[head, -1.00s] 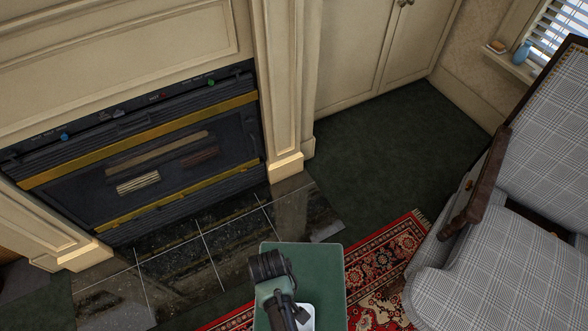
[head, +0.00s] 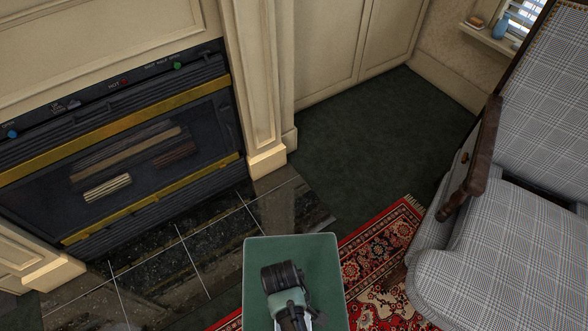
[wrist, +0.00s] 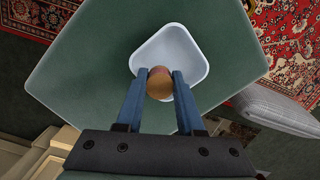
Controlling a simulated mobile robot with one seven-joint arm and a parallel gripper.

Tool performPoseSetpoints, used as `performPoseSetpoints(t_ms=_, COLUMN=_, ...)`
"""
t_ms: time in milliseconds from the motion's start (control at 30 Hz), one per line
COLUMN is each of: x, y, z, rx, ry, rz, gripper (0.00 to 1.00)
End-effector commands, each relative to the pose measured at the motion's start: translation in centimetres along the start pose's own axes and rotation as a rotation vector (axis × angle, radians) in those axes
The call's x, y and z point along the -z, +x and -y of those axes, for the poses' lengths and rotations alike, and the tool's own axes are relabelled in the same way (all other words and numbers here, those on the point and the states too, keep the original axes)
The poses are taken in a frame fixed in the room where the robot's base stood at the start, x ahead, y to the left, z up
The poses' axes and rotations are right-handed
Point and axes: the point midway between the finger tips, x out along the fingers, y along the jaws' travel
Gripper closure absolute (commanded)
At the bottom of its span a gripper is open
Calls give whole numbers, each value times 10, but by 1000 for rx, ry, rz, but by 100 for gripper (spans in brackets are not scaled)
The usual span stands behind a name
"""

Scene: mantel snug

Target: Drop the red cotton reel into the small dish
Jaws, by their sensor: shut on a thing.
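The red cotton reel (wrist: 160,83) shows in the wrist view as a small round reddish-brown thing with a tan end. My gripper (wrist: 162,74) is shut on it, one blue finger on each side. The small dish (wrist: 190,45) is white, with rounded corners, on a green-topped table. In the wrist view the reel overlaps the dish's near edge; I cannot tell its height above it. In the head view my arm covers the reel and most or all of the dish.
The green tabletop (head: 260,252) is otherwise bare. A checked armchair (head: 490,245) stands to the right, on or beside a red patterned rug (head: 375,250). A fireplace (head: 120,165) with a dark tiled hearth (head: 215,245) is to the left. Dark green carpet (head: 360,140) lies open behind.

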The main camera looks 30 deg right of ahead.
Motion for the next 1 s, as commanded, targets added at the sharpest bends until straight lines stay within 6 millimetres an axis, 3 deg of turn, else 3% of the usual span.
performPoseSetpoints(t_ms=100, x=2, y=11, z=0, rx=0, ry=0, rz=-1, gripper=100)
performPoseSetpoints(t_ms=367, x=1, y=10, z=0, rx=0, ry=0, rz=0, gripper=100)
performPoseSetpoints(t_ms=400, x=1, y=10, z=0, rx=0, ry=0, rz=-1, gripper=61)
performPoseSetpoints(t_ms=600, x=1, y=10, z=0, rx=0, ry=0, rz=-1, gripper=28)
performPoseSetpoints(t_ms=867, x=2, y=9, z=0, rx=0, ry=0, rz=-1, gripper=28)
performPoseSetpoints(t_ms=1000, x=2, y=-5, z=0, rx=-1, ry=0, rz=-2, gripper=28)
